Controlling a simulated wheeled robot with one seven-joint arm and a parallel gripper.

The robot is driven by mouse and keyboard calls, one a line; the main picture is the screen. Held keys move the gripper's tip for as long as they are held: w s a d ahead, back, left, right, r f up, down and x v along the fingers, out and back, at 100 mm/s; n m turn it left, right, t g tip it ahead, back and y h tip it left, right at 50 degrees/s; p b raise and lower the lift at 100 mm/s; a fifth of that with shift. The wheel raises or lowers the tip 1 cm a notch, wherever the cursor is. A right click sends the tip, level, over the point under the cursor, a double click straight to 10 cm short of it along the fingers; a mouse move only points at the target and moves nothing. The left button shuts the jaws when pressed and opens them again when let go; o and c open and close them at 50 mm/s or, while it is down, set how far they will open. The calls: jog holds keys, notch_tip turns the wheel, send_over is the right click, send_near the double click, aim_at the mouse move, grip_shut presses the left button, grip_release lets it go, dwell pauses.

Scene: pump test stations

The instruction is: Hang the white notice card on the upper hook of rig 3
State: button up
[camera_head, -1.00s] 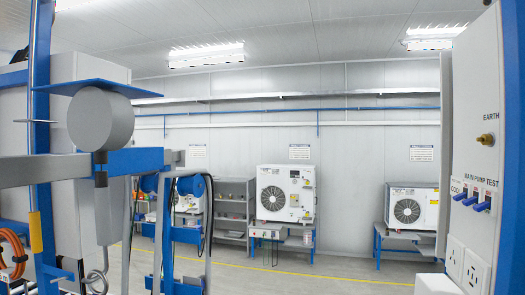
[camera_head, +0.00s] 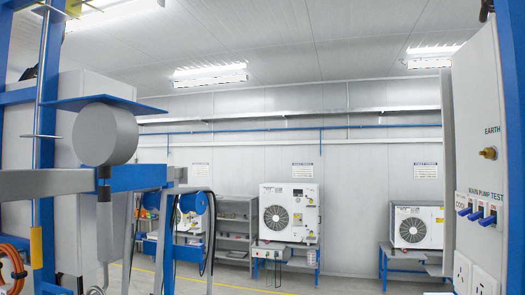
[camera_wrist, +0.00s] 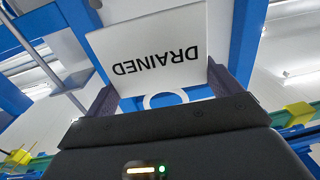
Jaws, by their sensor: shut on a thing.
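The white notice card (camera_wrist: 150,38) fills the upper middle of the wrist view. It reads DRAINED upside down in that picture. My gripper (camera_wrist: 163,82) has its two dark fingers at the left and right lower edges of the card and is shut on it. A white ring (camera_wrist: 165,99) shows just below the card, between the fingers. A blue upright (camera_wrist: 247,40) stands behind the card on its right. My gripper and the card are not in the head view. I cannot make out the upper hook or a rig number.
In the head view, a grey panel (camera_head: 478,110) marked MAIN PUMP TEST stands close on the right. A blue frame with a grey round housing (camera_head: 105,135) stands close on the left. White fan units (camera_head: 288,212) stand by the far wall. Open floor lies between.

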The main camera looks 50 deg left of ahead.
jog(key=s+a+f+n+g+y+b, duration=0.2)
jog(key=s+a+f+g+b, duration=0.1)
jog(key=s+a, duration=0.4)
jog(key=s+a+f+n+g+y+b, duration=0.3)
jog(key=s+a+f+b, duration=0.2)
jog(key=a, duration=0.9)
notch_tip(320, 180, down, 4)
jog(key=s, duration=0.2)
jog(key=shift+s+r+g, duration=0.2)
jog(key=shift+s+g, duration=0.1)
jog(key=shift+a, duration=0.15)
jog(key=shift+s+a, duration=0.1)
